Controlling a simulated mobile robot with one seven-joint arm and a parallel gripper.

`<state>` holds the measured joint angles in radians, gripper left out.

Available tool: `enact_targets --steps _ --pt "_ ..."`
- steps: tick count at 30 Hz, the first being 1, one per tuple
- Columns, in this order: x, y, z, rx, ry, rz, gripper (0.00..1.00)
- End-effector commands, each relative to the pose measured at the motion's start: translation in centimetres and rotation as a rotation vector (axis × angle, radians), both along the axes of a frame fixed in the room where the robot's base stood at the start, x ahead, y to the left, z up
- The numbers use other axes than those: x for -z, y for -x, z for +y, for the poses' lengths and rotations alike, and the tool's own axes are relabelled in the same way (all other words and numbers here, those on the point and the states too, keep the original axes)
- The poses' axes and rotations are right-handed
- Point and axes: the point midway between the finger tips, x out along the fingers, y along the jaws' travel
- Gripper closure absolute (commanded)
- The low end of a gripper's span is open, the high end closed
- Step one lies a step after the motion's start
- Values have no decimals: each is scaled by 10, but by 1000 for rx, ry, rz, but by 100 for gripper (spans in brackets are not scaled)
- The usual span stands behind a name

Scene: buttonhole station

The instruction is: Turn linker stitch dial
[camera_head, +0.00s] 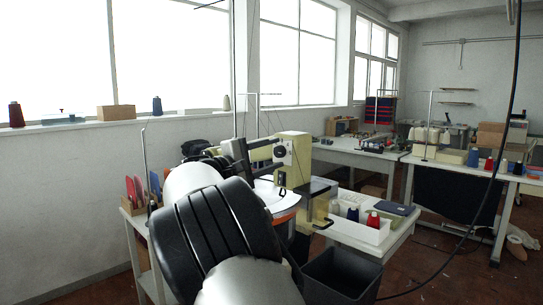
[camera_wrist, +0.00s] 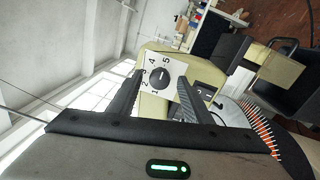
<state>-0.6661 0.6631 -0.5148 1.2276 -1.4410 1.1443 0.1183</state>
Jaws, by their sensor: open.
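The stitch dial is a round black knob on a white plate with numbers around it. In the wrist view the dial (camera_wrist: 158,77) shows between my two fingers, and in the head view the dial (camera_head: 280,151) is on the cream linker (camera_head: 298,146). My gripper (camera_wrist: 159,84) is open and empty, one finger on each side of the dial in the picture. I cannot tell whether the fingers touch it.
A switch box (camera_wrist: 205,94) is close to the right finger in the wrist view. The linker's needle ring (camera_wrist: 262,128) is at the lower right. In the head view a white tray with thread cones (camera_head: 357,228) and a dark bin (camera_head: 340,274) stand to the right.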

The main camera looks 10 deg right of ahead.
Motion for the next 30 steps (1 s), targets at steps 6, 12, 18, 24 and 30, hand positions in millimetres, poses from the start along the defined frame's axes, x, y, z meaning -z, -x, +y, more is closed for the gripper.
enact_targets --steps 6,12,18,24,30 --pt "1 9 14 -3 0 0 55" --pt "3 36 51 -5 1 2 55" --pt "6 65 91 -4 0 1 55" --pt "9 88 123 -4 0 1 55" --pt "11 100 138 -1 0 0 55"
